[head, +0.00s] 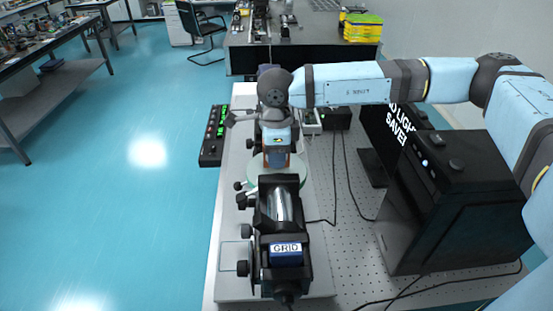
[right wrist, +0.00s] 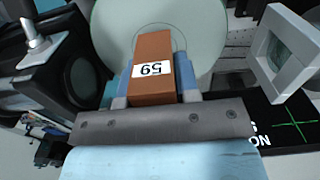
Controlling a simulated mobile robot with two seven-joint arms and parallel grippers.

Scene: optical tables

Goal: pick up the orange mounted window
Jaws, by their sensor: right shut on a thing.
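The orange mounted window shows in the right wrist view as an orange-brown block (right wrist: 152,62) with a white number label. My right gripper (right wrist: 152,88) is shut on it, one finger on each side. In the head view my right gripper (head: 279,147) points down over the bench setup, and a bit of orange (head: 297,161) shows at its fingers. A pale round disc (right wrist: 108,40) lies behind or under the block; I cannot tell whether they touch. My left gripper is not in view.
A black device labelled GRID (head: 285,275) stands in front of the gripper. A large black box (head: 450,215) and a monitor (head: 377,140) stand to the right. A square-framed optic (right wrist: 283,52) is close on the right in the wrist view. Cables cross the perforated tabletop (head: 350,240).

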